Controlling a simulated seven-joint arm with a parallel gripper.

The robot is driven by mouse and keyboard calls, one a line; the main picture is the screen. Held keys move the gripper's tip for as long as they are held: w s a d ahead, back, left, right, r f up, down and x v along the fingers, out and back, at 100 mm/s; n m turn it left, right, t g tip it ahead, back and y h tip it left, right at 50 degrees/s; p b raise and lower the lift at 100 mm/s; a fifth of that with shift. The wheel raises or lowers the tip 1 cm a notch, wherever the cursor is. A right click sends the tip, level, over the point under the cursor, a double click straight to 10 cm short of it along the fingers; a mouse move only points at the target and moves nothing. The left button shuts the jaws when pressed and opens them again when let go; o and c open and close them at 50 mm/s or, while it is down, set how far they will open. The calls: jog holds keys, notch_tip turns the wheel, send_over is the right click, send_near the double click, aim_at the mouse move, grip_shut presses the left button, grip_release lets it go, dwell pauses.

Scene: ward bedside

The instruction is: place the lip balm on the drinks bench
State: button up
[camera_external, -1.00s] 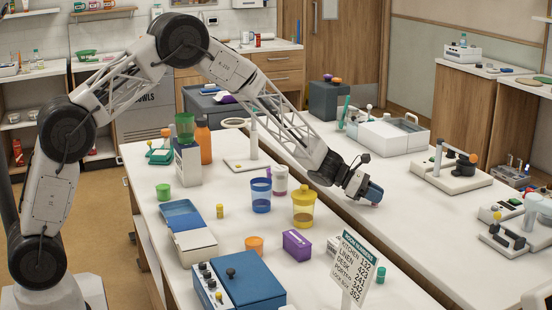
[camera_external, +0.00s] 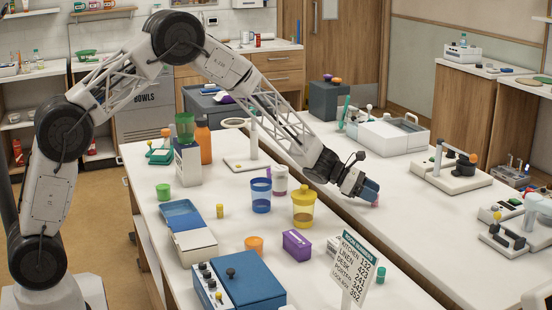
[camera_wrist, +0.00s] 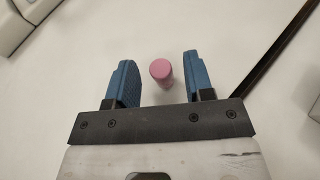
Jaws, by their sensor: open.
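A small pink cylinder, which looks like the lip balm (camera_wrist: 161,71), stands on a white bench top in the wrist view. It is between the two blue fingers of my gripper (camera_wrist: 158,80), with a gap on each side. In the external view my gripper (camera_external: 371,190) is low over the right-hand white bench (camera_external: 415,225), near its left edge. A bit of the pink cylinder (camera_external: 376,204) shows just below the fingers; the rest is hidden. The gripper is open and holds nothing. No label in view tells which bench is the drinks bench.
The left bench holds a yellow lidded jar (camera_external: 304,209), a blue cup (camera_external: 261,195), a purple box (camera_external: 297,245) and a room-number sign (camera_external: 356,265). A dark gap runs between the benches.

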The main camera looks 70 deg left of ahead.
jog(key=v, duration=1)
jog(key=shift+r, duration=0.2)
jog(key=shift+s, duration=0.1)
dwell(0.4)
jog(key=s+d+r+m+g, duration=0.25)
jog(key=s+r+m, duration=0.3)
jog(key=s, duration=0.35)
jog(key=s+d+r+m+g+y, duration=0.15)
jog(key=s+d+r+m, duration=0.35)
jog(key=s, duration=0.5)
jog(key=s+d+r+m+g, duration=0.2)
jog(key=s+d+r+m, duration=0.15)
jog(key=s+r, duration=0.45)
jog(key=s+a+m+y, duration=0.1)
jog(key=s+m, duration=0.3)
jog(key=s, duration=0.7)
jog(key=s+a+m+g+y, duration=0.1)
jog(key=s+m+y, duration=0.3)
jog(key=s, duration=0.8)
jog(key=s+a+m+y, duration=0.2)
jog(key=s+m, duration=0.3)
jog(key=s, duration=0.7)
jog(key=shift+a+m+g+y, duration=0.3)
jog(key=shift+a+m+y, duration=0.1)
jog(key=shift+a, duration=0.3)
